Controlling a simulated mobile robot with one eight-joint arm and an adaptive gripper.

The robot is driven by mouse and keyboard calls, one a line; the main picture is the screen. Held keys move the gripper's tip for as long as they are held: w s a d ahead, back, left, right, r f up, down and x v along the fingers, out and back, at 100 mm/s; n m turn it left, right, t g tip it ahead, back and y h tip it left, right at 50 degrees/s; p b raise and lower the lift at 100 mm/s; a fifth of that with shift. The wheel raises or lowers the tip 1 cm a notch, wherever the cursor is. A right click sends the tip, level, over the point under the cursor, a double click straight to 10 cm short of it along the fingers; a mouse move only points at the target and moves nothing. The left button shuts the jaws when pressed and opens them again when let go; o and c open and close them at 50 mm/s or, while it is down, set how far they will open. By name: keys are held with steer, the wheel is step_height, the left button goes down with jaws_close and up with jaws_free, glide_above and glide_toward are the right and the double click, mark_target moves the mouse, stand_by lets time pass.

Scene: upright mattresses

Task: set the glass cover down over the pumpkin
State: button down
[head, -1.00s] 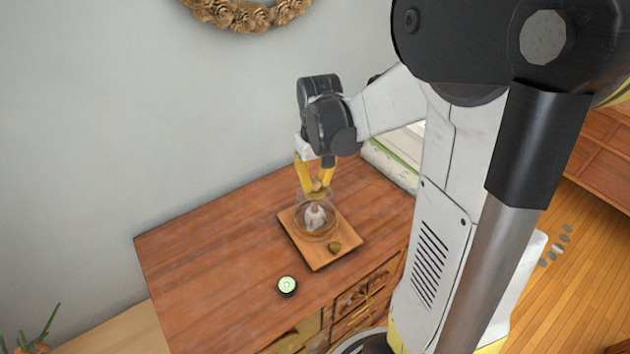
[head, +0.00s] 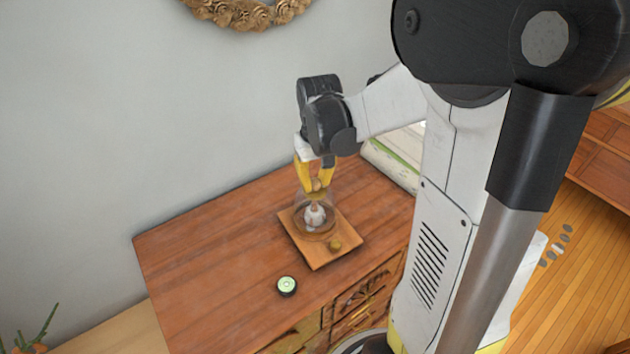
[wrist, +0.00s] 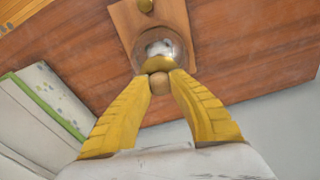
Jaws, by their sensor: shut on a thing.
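My gripper (head: 316,186) is shut on the round knob (wrist: 159,83) at the top of the glass cover (head: 315,222). The cover is a clear dome, upright, over the wooden board on the dresser; it also shows in the wrist view (wrist: 160,48). A pale, whitish rounded thing, likely the pumpkin (head: 315,215), shows through the glass, inside the dome's outline. I cannot tell whether the cover's rim touches the board or hangs just above it.
The square wooden board (head: 322,262) lies on the brown dresser (head: 210,260). A small olive-coloured ball (head: 335,244) sits on the board near its front corner. White-and-green items (head: 392,163) lie behind.

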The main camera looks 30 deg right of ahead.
steer(key=shift+f+b, duration=0.4)
steer(key=shift+f, duration=0.15)
steer(key=c, duration=1.3)
jaws_free()
steer(key=shift+o, duration=0.2)
step_height(320, 180, up, 12)
steer(key=s, duration=0.1)
steer(key=s+a+f+t+b, duration=0.3)
steer(key=s+a+f+b, duration=0.2)
steer(key=a+f+b, duration=0.1)
steer(key=s+a+f+n+t+b, duration=0.1)
steer(key=s+a+f+t+b, duration=0.2)
steer(key=a+f+b, duration=0.4)
step_height(320, 180, down, 2)
steer(key=shift+s+a+n+b, duration=0.3)
steer(key=shift+s+b, duration=0.15)
steer(key=shift+s, duration=0.4)
